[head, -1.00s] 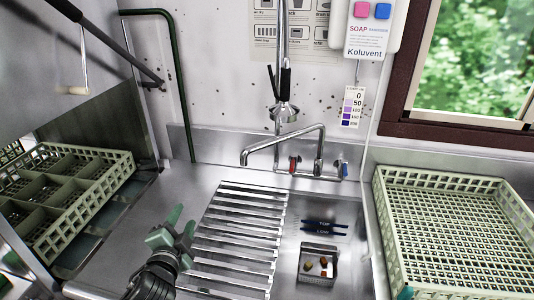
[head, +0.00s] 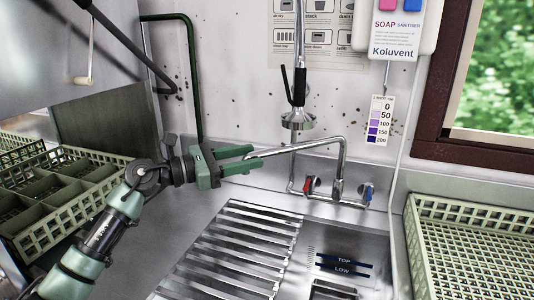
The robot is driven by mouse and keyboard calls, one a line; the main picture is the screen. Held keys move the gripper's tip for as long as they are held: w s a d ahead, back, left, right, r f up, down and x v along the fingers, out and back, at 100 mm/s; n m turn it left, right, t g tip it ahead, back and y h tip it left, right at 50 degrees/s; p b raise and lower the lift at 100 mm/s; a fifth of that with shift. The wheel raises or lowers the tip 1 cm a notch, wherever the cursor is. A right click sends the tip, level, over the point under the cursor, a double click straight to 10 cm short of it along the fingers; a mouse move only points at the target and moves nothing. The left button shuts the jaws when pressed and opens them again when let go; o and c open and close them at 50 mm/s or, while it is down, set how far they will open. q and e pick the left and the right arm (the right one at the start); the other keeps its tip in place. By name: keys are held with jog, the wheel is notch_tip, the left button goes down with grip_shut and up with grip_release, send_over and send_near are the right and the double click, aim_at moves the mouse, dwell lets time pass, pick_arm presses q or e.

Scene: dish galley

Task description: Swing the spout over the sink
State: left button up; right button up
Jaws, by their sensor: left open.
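The metal spout (head: 300,146) rises from the tap body on the back ledge and reaches left, with its end to the left of the sink basin. My left gripper (head: 256,156) comes in from the left with its green fingers open around or right beside the spout's end; I cannot tell whether they touch it. The sink basin (head: 378,262) lies at the lower right, with blue TOP and LOW marks on its wall. My right gripper is not in view.
Metal slats (head: 235,245) cover the area left of the basin. A spray head (head: 298,120) hangs just above the spout. Red (head: 311,184) and blue (head: 367,193) tap handles flank the tap. Green racks stand left (head: 60,225) and right (head: 470,215).

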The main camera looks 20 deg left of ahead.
pick_arm(q)
jog(key=p+x, duration=0.1)
jog(key=x, duration=0.4)
jog(key=shift+c, duration=0.2)
grip_shut()
jog(key=shift+r, duration=0.1)
jog(key=shift+r, duration=0.1)
dwell(1.0)
